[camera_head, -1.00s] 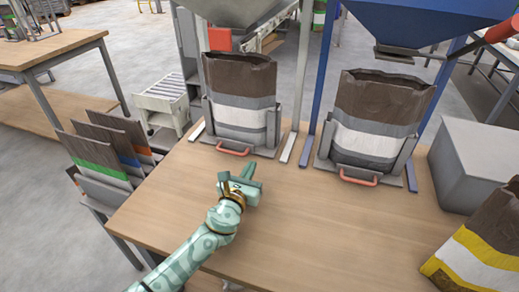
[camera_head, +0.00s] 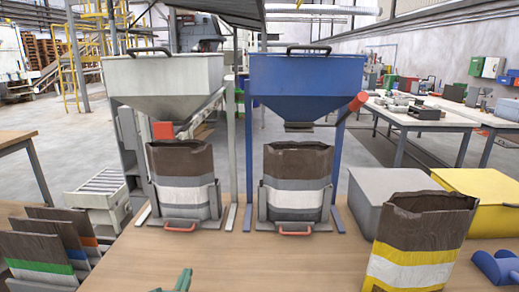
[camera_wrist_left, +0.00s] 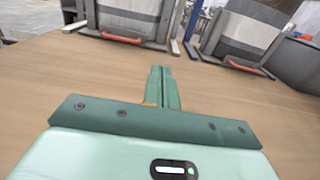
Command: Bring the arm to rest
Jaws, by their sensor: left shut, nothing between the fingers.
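My left gripper (camera_head: 182,281) shows only as a green tip at the bottom edge of the head view, over the wooden table. In the left wrist view, the left gripper (camera_wrist_left: 162,72) has its two fingers together with nothing between them. It is above bare table and apart from the bags and holders. The rest of the left arm is below the head view. My right gripper is not in view.
Two brown, grey and white bags (camera_head: 183,180) (camera_head: 297,180) stand in holders under a grey hopper (camera_head: 165,80) and a blue hopper (camera_head: 305,85). A yellow-banded bag (camera_head: 415,245) and a blue scoop (camera_head: 497,267) are at right. The table's (camera_head: 250,260) front middle is clear.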

